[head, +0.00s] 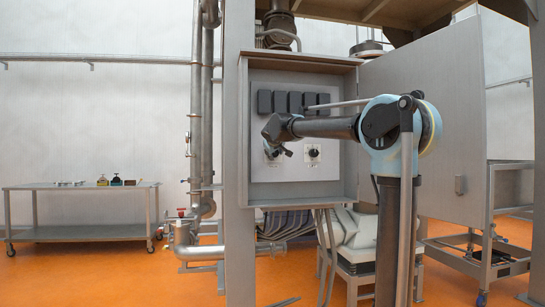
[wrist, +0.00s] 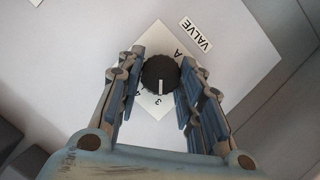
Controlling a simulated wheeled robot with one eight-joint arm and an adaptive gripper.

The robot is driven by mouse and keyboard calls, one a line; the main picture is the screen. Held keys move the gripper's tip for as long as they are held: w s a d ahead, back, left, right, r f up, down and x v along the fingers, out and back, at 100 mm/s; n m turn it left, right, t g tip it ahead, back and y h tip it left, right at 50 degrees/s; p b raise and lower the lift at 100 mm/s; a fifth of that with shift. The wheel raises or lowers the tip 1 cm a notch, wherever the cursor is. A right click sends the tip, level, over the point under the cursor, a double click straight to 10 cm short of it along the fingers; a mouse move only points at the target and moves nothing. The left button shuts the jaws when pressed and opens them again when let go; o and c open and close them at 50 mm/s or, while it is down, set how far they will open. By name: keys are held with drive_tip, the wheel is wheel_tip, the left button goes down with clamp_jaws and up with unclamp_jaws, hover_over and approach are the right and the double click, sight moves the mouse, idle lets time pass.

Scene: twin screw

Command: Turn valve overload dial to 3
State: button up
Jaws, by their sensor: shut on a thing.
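The valve overload dial (wrist: 160,72) is a round black knob with a white pointer line, on a white diamond plate (wrist: 153,33). In the wrist view the pointer line faces the picture's bottom, toward the printed 3. A label reading VALVE (wrist: 197,34) is beside the plate. My gripper (wrist: 161,76) is shut on the dial, with one finger at each side of it. In the head view my gripper (head: 277,150) is at the left dial of the cabinet panel and mostly hides it.
A second dial (head: 313,153) is to the right on the same panel (head: 325,174). Several dark blocks (head: 280,101) are above the dials. The open cabinet door (head: 455,75) stands at the right, behind my arm. A metal table (head: 85,187) is far left.

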drive_tip(key=shift+s, duration=0.1)
idle(0.3)
drive_tip(key=o, duration=1.1)
drive_tip(key=shift+a, duration=0.1)
drive_tip(key=shift+c, duration=0.2)
drive_tip(key=v, duration=1.1)
drive_tip(key=shift+s, duration=0.4)
